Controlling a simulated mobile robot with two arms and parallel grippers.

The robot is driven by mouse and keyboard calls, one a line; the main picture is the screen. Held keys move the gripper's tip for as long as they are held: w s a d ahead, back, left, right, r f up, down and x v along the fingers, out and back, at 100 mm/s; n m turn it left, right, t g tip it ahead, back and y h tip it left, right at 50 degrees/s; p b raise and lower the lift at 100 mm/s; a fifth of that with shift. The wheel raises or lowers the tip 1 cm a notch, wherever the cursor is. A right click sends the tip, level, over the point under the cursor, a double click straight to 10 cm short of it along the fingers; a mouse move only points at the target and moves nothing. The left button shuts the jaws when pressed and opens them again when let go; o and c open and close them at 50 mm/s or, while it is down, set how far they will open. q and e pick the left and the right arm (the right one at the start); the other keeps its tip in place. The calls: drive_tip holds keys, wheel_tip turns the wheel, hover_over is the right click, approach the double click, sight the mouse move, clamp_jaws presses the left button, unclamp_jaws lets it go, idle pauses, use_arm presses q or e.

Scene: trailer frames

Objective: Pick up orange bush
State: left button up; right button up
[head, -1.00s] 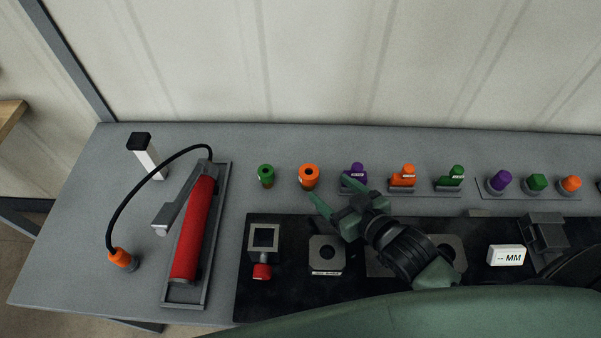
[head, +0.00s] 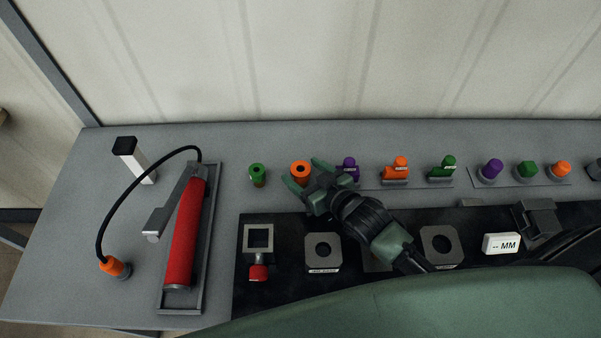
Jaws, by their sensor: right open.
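The orange bush (head: 300,168) is a short upright ring with a dark hole in its top. It stands on the grey table near the back, right of a similar green bush (head: 257,174). My right gripper (head: 306,174) is open and empty, with its green fingertips close to the orange bush, one at its lower left and one at its right. I cannot tell whether they touch it, and the bush's lower part is partly hidden. My left gripper is not in view.
A purple part (head: 348,168) stands close right of the gripper, with orange (head: 397,168) and green (head: 443,168) parts beyond. A red-cylinder pump (head: 186,235) with a black hose lies at left. A black fixture plate (head: 290,285) fills the front.

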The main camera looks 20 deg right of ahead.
drive_tip(key=shift+c, duration=0.3)
clamp_jaws()
drive_tip(key=shift+r, duration=0.2)
